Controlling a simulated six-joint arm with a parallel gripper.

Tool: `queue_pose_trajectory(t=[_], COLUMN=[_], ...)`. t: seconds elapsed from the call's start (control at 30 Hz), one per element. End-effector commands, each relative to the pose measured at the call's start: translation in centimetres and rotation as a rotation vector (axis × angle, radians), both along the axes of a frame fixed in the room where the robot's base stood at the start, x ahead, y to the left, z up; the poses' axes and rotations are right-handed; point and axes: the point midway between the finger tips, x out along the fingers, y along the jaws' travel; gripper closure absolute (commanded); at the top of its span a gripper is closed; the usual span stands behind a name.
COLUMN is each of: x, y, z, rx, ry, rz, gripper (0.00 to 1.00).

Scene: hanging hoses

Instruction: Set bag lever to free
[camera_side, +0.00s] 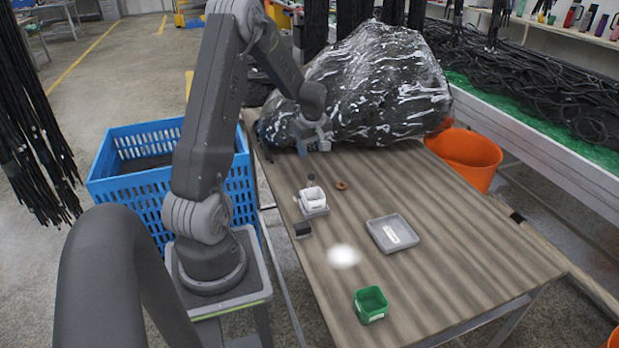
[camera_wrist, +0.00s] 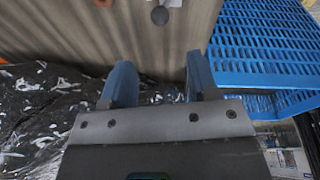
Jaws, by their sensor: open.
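A small lever with a dark round knob (camera_side: 311,177) stands at a white box-like fixture (camera_side: 313,199) on the wooden table. The knob (camera_wrist: 160,15) also shows at the top of the wrist view, beyond my fingertips. Any label for the lever's positions is too small to read. My gripper (camera_side: 318,145) is above the table's far left part, close to the big black plastic bag (camera_side: 375,80), and apart from the lever. In the wrist view my two blue fingers (camera_wrist: 160,75) are spread with nothing between them. Whether my gripper touches the bag cannot be told.
A reddish ring (camera_side: 341,186) lies right of the fixture. A small black block (camera_side: 302,230), a grey tray (camera_side: 393,234) and a green box (camera_side: 370,304) are on the table. A blue crate (camera_side: 120,175) stands left, an orange bucket (camera_side: 464,157) right. The right tabletop is clear.

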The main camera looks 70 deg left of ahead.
Motion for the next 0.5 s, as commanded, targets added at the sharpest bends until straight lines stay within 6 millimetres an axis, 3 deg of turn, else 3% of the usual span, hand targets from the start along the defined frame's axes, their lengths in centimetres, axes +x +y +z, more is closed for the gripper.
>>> queue_pose_trajectory(t=[0.2, 0.5], x=[2.3, 2.7], y=[1.5, 1.6], z=[-0.2, -0.8], rx=[-0.143, -0.199], ry=[0.175, 0.244], rz=[0.009, 0.019], gripper=[0.46, 0.46])
